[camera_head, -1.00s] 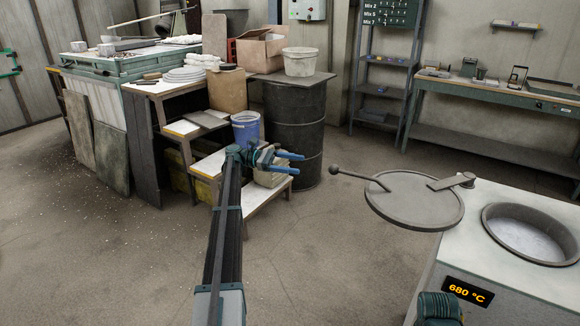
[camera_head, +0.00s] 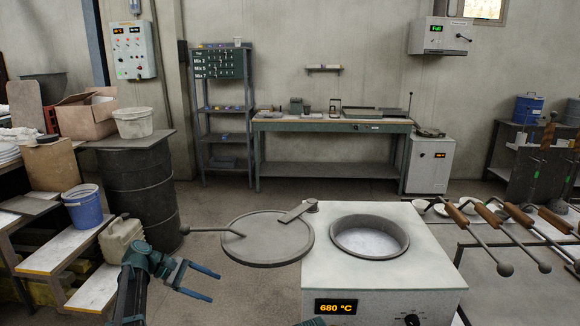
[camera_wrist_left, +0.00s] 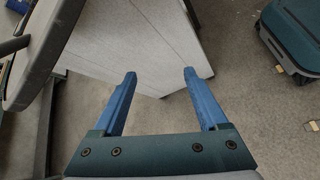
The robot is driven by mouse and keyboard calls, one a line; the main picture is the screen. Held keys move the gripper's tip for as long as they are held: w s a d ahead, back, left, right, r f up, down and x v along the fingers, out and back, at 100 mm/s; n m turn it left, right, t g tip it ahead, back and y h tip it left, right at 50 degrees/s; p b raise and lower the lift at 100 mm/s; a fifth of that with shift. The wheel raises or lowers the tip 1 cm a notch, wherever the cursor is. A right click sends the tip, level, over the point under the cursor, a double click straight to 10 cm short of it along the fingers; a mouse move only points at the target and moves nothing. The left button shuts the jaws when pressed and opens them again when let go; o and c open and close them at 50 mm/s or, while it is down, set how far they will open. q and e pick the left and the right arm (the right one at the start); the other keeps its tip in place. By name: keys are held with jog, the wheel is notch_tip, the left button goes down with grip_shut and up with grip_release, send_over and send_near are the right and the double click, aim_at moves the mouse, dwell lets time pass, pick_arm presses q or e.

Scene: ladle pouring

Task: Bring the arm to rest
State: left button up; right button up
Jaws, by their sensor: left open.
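My left gripper (camera_head: 198,283) is at the lower left of the head view, with its blue fingers apart and nothing between them. It points right, toward the furnace (camera_head: 384,293), and is apart from it. The left wrist view also shows the open gripper (camera_wrist_left: 158,82), with the pale furnace side and the grey floor beyond its fingers. The round furnace lid (camera_head: 267,240) is swung aside to the left of the open crucible (camera_head: 370,239). The furnace display reads 680 °C. My right gripper is not in view.
A rack (camera_head: 458,262) with several wooden-handled tools stands right of the furnace. A black drum (camera_head: 137,195), a blue bucket (camera_head: 84,206) and a beige canister (camera_head: 121,239) are at the left. Open floor lies between the furnace and the back workbench (camera_head: 332,127).

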pick_arm(q)
jog(key=s+d+f+m+y, duration=0.3)
jog(key=s+m, duration=0.1)
jog(key=s, duration=0.3)
jog(key=s+d+f+m+y, duration=0.3)
jog(key=s+m+y, duration=0.1)
jog(key=s, duration=0.3)
jog(key=s+d+f+m+y, duration=0.3)
jog(key=s+f+m, duration=0.15)
jog(key=s, duration=0.35)
jog(key=s+d+r+m+g+y, duration=0.15)
jog(key=s+d+m, duration=0.25)
jog(key=d, duration=0.6)
notch_tip(320, 180, up, 15)
jog(key=p, duration=1.5)
jog(key=shift+s+d+f, duration=0.15)
jog(key=shift+s+f, duration=0.05)
jog(key=shift+s, duration=0.2)
jog(key=shift+y, duration=0.25)
jog(key=shift+c, duration=0.3)
